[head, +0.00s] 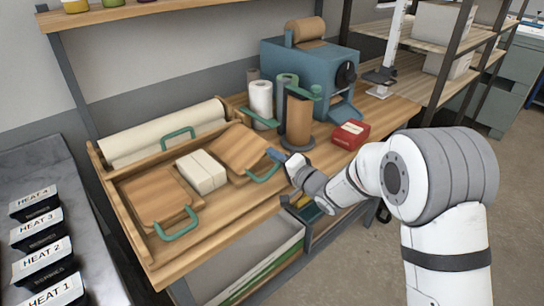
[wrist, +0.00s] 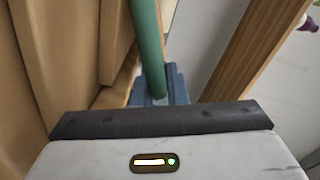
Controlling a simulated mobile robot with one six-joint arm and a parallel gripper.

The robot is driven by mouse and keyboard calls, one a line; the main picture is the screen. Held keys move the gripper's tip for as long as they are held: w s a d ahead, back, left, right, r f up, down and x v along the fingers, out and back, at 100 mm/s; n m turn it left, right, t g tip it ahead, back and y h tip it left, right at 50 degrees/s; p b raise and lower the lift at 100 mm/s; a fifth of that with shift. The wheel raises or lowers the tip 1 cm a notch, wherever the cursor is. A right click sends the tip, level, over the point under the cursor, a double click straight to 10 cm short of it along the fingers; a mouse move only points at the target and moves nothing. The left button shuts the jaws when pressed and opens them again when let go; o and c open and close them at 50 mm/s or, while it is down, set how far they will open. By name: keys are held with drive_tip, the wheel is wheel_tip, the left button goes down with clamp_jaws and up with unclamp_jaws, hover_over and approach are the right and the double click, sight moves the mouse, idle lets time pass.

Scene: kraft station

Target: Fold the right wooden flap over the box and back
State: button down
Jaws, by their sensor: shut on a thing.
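The right wooden flap (head: 238,148) is a brown board to the right of the cream box (head: 201,172). It is not folded over the box, and its exact tilt is hard to tell. Its green handle (head: 262,174) is at its front right edge. My gripper (head: 276,156) has blue fingers at this handle. In the wrist view, the green handle (wrist: 150,45) runs down between the blue fingers of my gripper (wrist: 158,88), which are shut on it. The box's top is uncovered. The left wooden flap (head: 155,196) lies on the other side of the box, with its own green handle (head: 177,224).
A third green handle (head: 178,133) stands behind the box, near a cream paper roll (head: 163,131). A brown roll on a stand (head: 298,118), a red box (head: 350,134) and a blue machine (head: 310,67) are to the right. Black heat-labelled containers (head: 36,230) stand far left.

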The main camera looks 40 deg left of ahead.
drive_tip(key=c, duration=1.6)
unclamp_jaws()
drive_tip(key=shift+d, duration=0.1)
drive_tip(key=shift+o, duration=0.7)
drive_tip(key=shift+s, duration=0.1)
drive_tip(key=d, duration=0.4)
drive_tip(key=s+d+b, duration=0.1)
drive_tip(key=d, duration=0.2)
drive_tip(key=shift+s, duration=0.1)
drive_tip(key=shift+s+d, duration=0.1)
drive_tip(key=shift+d, duration=0.2)
drive_tip(key=shift+c, duration=0.5)
